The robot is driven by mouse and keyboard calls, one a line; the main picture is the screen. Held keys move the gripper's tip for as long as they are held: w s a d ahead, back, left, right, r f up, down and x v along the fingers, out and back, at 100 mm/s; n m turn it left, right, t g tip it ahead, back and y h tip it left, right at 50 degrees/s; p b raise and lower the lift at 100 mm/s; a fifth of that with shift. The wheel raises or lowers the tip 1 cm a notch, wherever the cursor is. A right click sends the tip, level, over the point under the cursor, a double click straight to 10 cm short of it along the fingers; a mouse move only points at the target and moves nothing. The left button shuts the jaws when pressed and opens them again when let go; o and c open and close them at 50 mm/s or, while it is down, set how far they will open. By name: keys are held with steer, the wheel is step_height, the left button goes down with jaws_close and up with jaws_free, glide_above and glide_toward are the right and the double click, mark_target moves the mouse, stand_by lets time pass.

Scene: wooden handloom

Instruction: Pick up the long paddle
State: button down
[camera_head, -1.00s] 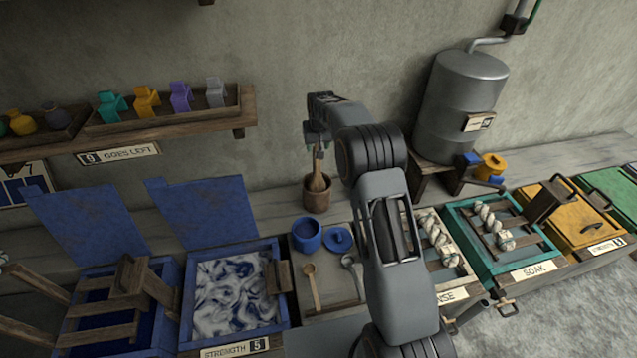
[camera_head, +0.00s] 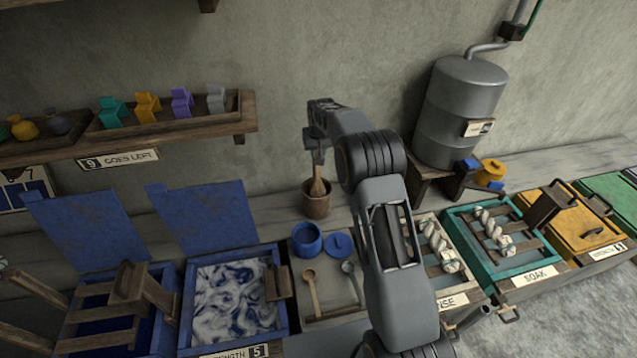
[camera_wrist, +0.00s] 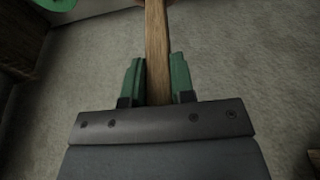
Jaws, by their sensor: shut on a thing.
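The long paddle (camera_head: 317,185) is wooden and stands nearly upright in a brown round pot (camera_head: 317,206) by the back wall. Its lower end is hidden inside the pot. My gripper (camera_head: 318,160) is above the pot at the top of the paddle. In the wrist view the paddle's handle (camera_wrist: 157,45) runs between the two green fingers of my gripper (camera_wrist: 156,82), which is shut on it.
A blue pot (camera_head: 306,240), a blue lid (camera_head: 339,246) and two spoons lie on the tray in front. A blue-framed vat (camera_head: 283,318) stands to the left. A metal drum (camera_head: 455,115) stands to the right. A shelf (camera_head: 190,130) is on the wall.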

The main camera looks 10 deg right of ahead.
steer(key=shift+r, duration=0.1)
step_height(320, 180, up, 18)
steer(key=shift+b, duration=0.4)
stand_by(0.3)
stand_by(0.4)
